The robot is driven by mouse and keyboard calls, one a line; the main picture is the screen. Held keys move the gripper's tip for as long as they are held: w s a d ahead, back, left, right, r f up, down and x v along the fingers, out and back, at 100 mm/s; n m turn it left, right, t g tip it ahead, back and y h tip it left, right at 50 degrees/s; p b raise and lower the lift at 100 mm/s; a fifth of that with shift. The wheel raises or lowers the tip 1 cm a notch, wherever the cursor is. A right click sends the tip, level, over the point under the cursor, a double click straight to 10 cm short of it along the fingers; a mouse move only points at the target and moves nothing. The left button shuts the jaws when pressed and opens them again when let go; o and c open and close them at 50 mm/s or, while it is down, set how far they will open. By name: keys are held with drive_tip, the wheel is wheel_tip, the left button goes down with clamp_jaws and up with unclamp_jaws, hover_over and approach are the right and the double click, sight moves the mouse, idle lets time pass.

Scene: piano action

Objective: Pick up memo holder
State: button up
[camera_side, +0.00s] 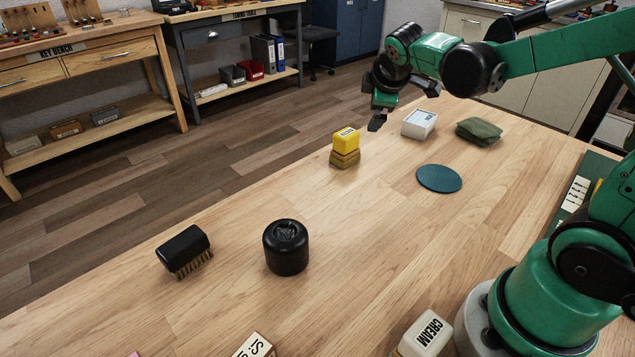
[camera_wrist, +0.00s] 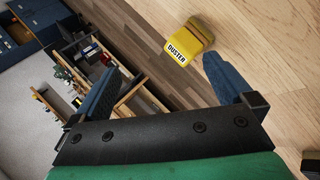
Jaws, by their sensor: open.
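A small white box with a grey panel on top (camera_side: 419,124), perhaps the memo holder, sits on the far part of the wooden bench. I cannot read any label on it. My gripper (camera_side: 385,104) is raised above the bench's far edge, to the left of the white box and apart from it. In the wrist view its two blue-grey fingers (camera_wrist: 160,80) are spread wide with nothing between them. The white box is not clearly visible in the wrist view.
A yellow duster block (camera_side: 345,147) shows near the right fingertip in the wrist view (camera_wrist: 186,42). A green cloth (camera_side: 479,130), teal disc (camera_side: 439,178), black round object (camera_side: 286,247), brush (camera_side: 185,250) and CREAM container (camera_side: 424,335) stand apart. The bench middle (camera_side: 330,205) is clear.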

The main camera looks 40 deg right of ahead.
drive_tip(key=w+d+f+n+g+h, duration=0.1)
drive_tip(key=w+d+f+n+h, duration=0.15)
drive_tip(key=d, duration=0.25)
drive_tip(key=w+d+f+n+h, duration=0.1)
drive_tip(key=d+n, duration=0.2)
drive_tip(key=d, duration=0.2)
drive_tip(key=n+g+h, duration=0.3)
drive_tip(key=n, duration=0.4)
approach(421, 118)
drive_tip(key=shift+m, duration=0.25)
drive_tip(key=x, duration=0.4)
drive_tip(key=shift+f, duration=0.2)
drive_tip(key=shift+x, duration=2.75)
drive_tip(key=c, duration=1.2)
drive_tip(key=shift+r, duration=0.1)
